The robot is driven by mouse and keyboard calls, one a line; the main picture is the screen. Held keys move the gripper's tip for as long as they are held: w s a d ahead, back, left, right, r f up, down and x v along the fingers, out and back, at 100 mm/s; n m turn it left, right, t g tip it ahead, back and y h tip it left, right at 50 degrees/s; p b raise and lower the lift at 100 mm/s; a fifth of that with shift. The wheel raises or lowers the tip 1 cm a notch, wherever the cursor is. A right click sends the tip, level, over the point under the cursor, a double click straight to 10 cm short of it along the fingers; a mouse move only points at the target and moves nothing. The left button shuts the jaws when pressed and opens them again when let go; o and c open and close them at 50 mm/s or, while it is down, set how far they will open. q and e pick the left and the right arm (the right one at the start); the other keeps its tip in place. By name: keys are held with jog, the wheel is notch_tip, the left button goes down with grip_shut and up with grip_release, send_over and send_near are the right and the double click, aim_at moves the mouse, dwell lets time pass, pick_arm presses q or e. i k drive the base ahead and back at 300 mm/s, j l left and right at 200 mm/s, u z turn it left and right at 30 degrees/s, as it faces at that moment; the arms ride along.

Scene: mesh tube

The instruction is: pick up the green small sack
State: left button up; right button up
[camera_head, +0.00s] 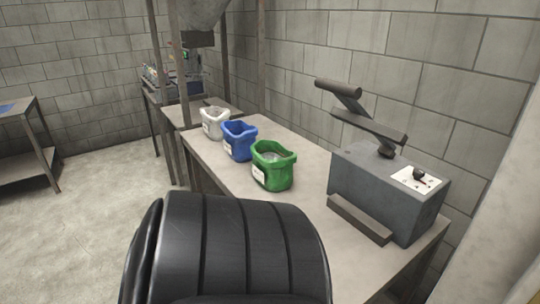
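The green small sack (273,169) stands upright and open-topped on the table, with a white label on its left side. It is the nearest in a row of three sacks. A large black ribbed part, which looks like part of my own body, fills the bottom middle in front of the table and stands apart from the sack in the picture. Neither of my grippers shows in the head view.
A blue sack (239,141) and a white sack (215,123) stand behind the green one. A grey machine with a lever (387,190) stands to the right on the table (222,174). A block wall (400,60) runs behind. Open floor (75,225) lies left.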

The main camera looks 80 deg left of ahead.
aim_at(269, 164)
jog(key=k+u, duration=0.45)
jog(key=k+j+u, duration=0.15)
jog(key=k+u, duration=0.25)
jog(key=i, duration=0.05)
